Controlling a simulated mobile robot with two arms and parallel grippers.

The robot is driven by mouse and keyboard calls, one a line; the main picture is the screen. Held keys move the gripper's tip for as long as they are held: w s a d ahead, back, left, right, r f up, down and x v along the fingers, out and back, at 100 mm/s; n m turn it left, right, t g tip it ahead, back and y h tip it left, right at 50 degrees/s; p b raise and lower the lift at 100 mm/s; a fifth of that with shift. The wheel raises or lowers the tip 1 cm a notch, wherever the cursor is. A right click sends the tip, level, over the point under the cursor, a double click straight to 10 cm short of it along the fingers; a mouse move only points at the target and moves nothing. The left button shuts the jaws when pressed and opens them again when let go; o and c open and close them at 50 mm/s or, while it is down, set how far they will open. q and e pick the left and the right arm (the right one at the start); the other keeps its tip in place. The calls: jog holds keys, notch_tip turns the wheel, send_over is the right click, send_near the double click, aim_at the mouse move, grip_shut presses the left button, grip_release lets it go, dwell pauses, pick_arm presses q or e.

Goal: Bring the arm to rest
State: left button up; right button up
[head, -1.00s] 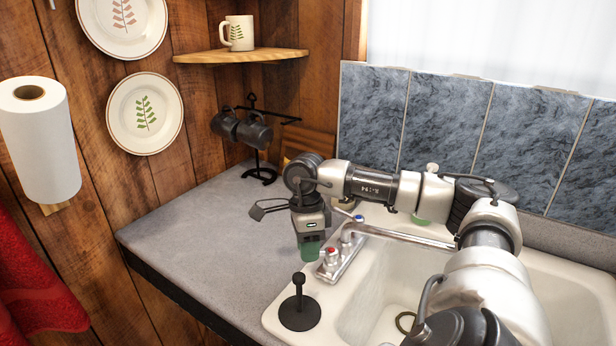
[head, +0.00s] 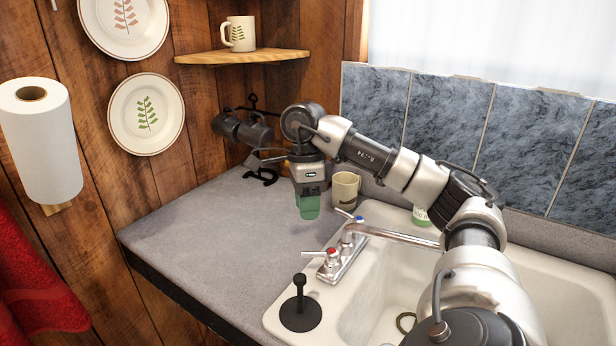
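My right arm reaches in from the lower right over the sink. My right gripper (head: 308,204) points down above the grey counter, left of the faucet. Its lower end shows green; I cannot tell whether this is its fingers or something between them, nor whether it is open or shut. My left gripper is not in view.
A beige mug (head: 345,188) stands just right of the gripper. The faucet (head: 345,250) and white sink (head: 375,285) lie in front and right. A black mug rack (head: 262,172) stands in the back corner. The counter's left part (head: 205,235) is clear.

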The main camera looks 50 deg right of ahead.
jog(key=shift+r, duration=0.35)
jog(key=shift+r, duration=0.1)
dwell(0.3)
